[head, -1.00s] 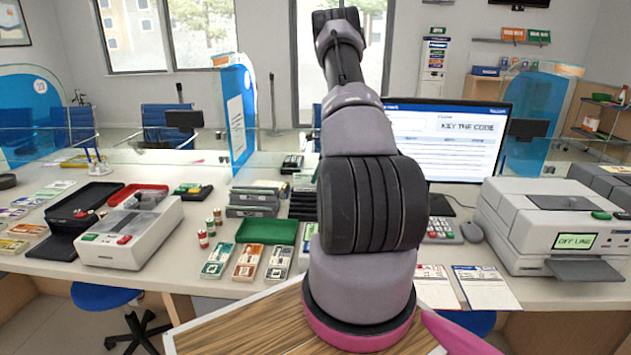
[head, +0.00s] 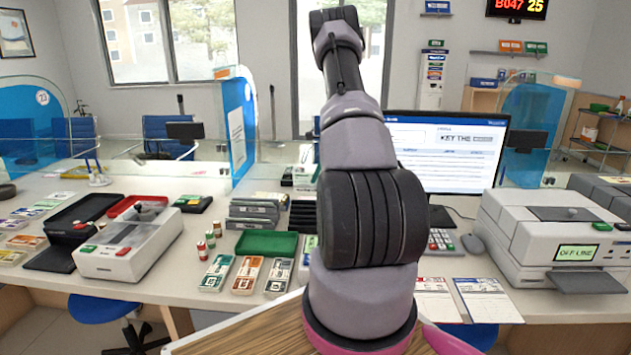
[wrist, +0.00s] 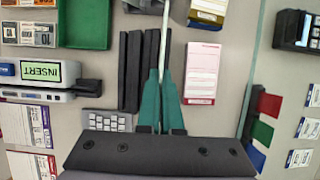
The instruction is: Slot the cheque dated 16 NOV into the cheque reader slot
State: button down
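In the wrist view my gripper (wrist: 160,72) has its two teal fingers nearly together. A thin pale sheet (wrist: 165,30), seen edge-on, runs between them and up past the tips; its date cannot be read. The cheque reader (wrist: 60,94) with a lit INSERT display is at the left, apart from the fingers; its slot is not clear. A purple-edged slip (wrist: 40,125) and a red-edged slip (wrist: 30,165) lie at the lower left. In the head view a red-headed slip (head: 437,303) and a blue-headed slip (head: 487,303) lie at the counter's front edge. My arm hides my gripper and the reader there.
A keypad (wrist: 105,121) and black binders (wrist: 130,65) are near the fingers. A green tray (head: 267,244), a grey machine (head: 130,250) and an OFF LINE printer (head: 550,240) stand on the counter. A pink-headed pad (wrist: 202,70) lies right of the fingers.

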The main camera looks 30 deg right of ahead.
jog(key=shift+r, duration=1.95)
